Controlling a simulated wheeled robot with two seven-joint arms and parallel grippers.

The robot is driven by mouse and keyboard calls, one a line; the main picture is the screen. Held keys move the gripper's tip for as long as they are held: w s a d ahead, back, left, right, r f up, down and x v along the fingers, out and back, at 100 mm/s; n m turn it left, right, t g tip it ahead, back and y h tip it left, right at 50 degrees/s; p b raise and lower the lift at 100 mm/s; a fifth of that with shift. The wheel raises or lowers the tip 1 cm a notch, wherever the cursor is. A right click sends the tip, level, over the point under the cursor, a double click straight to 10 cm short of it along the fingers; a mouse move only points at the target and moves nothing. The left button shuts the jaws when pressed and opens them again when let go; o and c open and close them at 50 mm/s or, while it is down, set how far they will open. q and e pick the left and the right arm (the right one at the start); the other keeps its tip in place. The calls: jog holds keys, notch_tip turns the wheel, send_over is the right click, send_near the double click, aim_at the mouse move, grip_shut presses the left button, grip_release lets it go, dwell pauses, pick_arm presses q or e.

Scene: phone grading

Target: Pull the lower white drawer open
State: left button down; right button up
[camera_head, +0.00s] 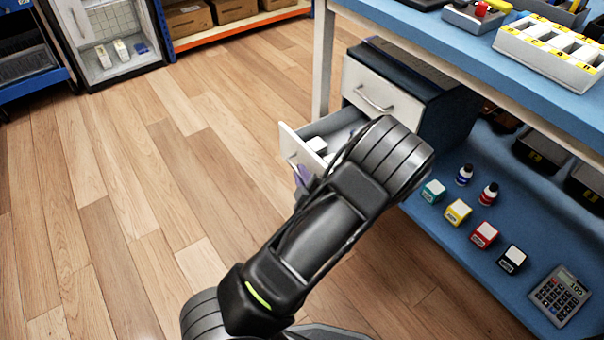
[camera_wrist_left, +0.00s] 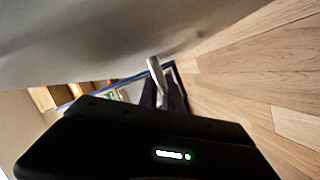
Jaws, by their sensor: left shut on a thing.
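The lower white drawer (camera_head: 290,147) stands pulled out from the dark cabinet (camera_head: 452,110) under the bench. A small white box (camera_head: 317,145) shows inside it. My left gripper (camera_head: 303,178) is at the drawer's front, mostly hidden by my own arm in the head view. In the left wrist view, the drawer front (camera_wrist_left: 70,45) fills the top, and my left gripper (camera_wrist_left: 163,92) is shut on the metal drawer handle (camera_wrist_left: 155,70). The upper white drawer (camera_head: 378,95) is closed, with its handle showing. My right gripper is not in view.
The blue lower shelf (camera_head: 500,205) holds several small coloured boxes, bottles and a calculator (camera_head: 560,295). The blue bench top (camera_head: 450,40) overhangs the cabinet, with a pale leg (camera_head: 322,60) behind the drawer. The wooden floor (camera_head: 150,180) left of the drawer is clear.

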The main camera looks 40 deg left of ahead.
pick_arm(q)
jog(key=c, duration=1.8)
grip_release()
jog(key=p+v, duration=0.2)
jog(key=v, duration=0.5)
jog(key=shift+s+d, duration=0.25)
jog(key=shift+d, duration=0.05)
jog(key=shift+d+r, duration=0.1)
